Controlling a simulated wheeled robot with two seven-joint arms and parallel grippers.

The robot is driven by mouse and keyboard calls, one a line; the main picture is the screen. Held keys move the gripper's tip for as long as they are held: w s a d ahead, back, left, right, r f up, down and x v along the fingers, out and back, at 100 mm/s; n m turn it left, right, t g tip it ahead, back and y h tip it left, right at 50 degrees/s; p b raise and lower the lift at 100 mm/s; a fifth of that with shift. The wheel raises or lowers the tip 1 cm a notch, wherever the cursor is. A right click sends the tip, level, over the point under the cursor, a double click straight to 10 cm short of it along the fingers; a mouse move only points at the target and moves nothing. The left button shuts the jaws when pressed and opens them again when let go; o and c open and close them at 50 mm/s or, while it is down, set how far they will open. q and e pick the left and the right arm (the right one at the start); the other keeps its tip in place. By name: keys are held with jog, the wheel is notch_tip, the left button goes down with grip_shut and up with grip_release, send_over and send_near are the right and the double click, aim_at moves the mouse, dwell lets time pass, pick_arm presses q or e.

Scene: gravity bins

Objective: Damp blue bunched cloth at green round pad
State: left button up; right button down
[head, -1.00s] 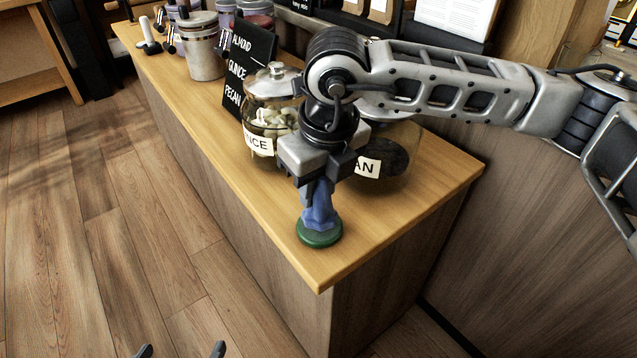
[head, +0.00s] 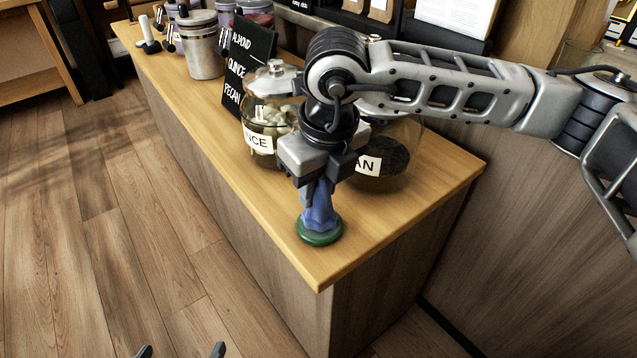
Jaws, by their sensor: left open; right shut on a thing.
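The blue bunched cloth (head: 318,212) stands upright at the near corner of the counter. Its lower end meets the green round pad (head: 320,236), which lies flat on the wood. My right gripper (head: 316,188) reaches down from above and is shut on the top of the cloth. The jaws hide part of the cloth, and the cloth covers the middle of the pad. My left gripper (head: 181,350) shows only as two separated fingertips at the bottom edge, open and empty, over the floor.
A glass jar (head: 262,125) and a second jar labelled "AN" (head: 385,160) stand close behind my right gripper. A black name board (head: 248,68) and a grey canister (head: 203,45) are further back. The counter's front strip (head: 215,150) is clear.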

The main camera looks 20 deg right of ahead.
jog(key=shift+s+f+b, duration=0.1)
jog(key=shift+f+b, duration=0.05)
jog(key=shift+b, duration=0.2)
dwell(1.1)
jog(key=shift+r+p, duration=1.4)
jog(key=shift+r, duration=1.75)
jog(key=shift+f, duration=0.1)
